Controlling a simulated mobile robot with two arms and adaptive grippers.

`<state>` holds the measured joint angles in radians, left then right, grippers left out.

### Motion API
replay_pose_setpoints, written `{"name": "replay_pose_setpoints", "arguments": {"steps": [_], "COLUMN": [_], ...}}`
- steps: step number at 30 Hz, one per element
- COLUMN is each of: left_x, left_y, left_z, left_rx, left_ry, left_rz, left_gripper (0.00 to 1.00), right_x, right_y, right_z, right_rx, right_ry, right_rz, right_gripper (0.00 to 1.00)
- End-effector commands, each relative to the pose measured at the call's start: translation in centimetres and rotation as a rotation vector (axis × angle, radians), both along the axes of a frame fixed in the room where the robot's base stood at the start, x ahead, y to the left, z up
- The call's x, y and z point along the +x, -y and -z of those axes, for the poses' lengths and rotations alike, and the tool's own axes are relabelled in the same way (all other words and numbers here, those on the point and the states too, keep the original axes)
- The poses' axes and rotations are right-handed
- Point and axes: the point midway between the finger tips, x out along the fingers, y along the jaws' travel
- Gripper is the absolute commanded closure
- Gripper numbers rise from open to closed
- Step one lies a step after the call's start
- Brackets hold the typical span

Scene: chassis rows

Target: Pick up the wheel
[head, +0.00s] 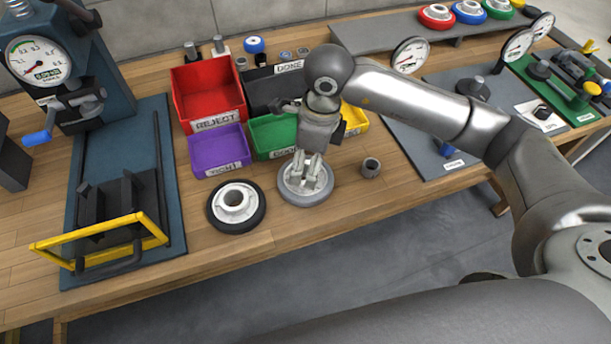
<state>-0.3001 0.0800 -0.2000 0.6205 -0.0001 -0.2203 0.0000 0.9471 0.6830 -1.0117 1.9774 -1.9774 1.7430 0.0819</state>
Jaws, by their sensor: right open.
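Two wheels lie flat near the front edge of the wooden bench. One wheel (236,206) has a black tyre and a pale hub with a raised centre. The other wheel (297,191), just to its right, is grey with a pale hub. My right gripper (306,185) points down over the grey wheel, its fingertips at the hub. The fingers are open; whether they touch the hub I cannot tell. The gripper hides part of the hub. My left gripper is not in view.
Red (207,92), purple (219,150) and green (272,134) bins stand behind the wheels. A gauge press (60,60) and yellow-framed guard (100,243) are at left. Bare wood (215,250) lies in front.

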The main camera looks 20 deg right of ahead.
Motion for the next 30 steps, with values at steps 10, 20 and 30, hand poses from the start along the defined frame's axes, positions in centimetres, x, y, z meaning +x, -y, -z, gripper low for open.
{"name": "replay_pose_setpoints", "arguments": {"steps": [10, 20, 30], "left_x": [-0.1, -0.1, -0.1], "left_y": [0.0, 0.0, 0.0], "left_z": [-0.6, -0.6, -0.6], "left_rx": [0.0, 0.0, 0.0], "left_ry": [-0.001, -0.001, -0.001], "left_rz": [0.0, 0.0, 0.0], "left_gripper": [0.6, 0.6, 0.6], "right_x": [0.2, 0.2, 0.2], "right_y": [-0.5, -0.5, -0.5], "right_z": [3.0, 2.9, 2.8], "right_rx": [0.001, 0.001, 0.002], "right_ry": [0.001, 0.001, 0.002], "right_rz": [-0.001, -0.001, 0.0], "right_gripper": [0.22, 0.47, 0.84]}}
